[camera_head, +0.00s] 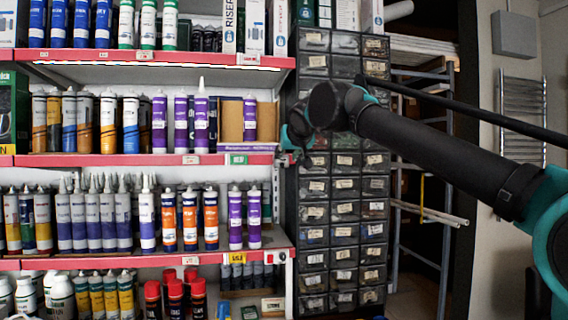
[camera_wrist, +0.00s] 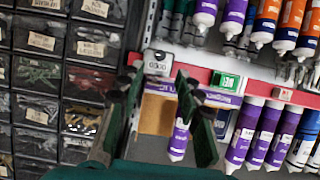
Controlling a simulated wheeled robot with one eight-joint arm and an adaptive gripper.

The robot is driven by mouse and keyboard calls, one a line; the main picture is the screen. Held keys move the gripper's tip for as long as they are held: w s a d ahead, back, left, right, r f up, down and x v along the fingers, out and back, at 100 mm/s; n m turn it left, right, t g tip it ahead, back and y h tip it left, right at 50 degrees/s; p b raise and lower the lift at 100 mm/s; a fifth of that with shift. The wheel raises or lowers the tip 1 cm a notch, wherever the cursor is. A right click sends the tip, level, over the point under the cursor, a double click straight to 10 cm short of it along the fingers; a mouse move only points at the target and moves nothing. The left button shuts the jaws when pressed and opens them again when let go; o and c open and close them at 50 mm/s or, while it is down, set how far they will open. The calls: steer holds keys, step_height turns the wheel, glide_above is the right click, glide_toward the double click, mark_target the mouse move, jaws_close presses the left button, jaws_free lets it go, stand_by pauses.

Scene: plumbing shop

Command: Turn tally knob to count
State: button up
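A small pale tally counter (camera_wrist: 157,62) with a row of dark-framed digits shows in the wrist view, at the end of a red shelf edge. I cannot read the digits surely or make out its knob. My gripper (camera_wrist: 157,80) is open and empty; its two dark green fingers are spread, with the counter between and just beyond their tips in the picture. I cannot tell whether they touch it. In the head view my gripper (camera_head: 293,140) is at the right end of the middle shelf, partly hidden by my wrist, and the counter cannot be made out there.
The red shelf edge (camera_head: 130,160) carries a green label (camera_wrist: 225,80). Purple tubes (camera_wrist: 240,138) and other cartridges stand close by on the shelves. A dark cabinet of small drawers (camera_head: 344,210) stands right beside the shelf end. A metal rack (camera_head: 445,200) is farther right.

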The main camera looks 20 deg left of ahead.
mark_target(283, 164)
steer(key=x, duration=0.6)
steer(key=shift+w, duration=0.1)
jaws_close()
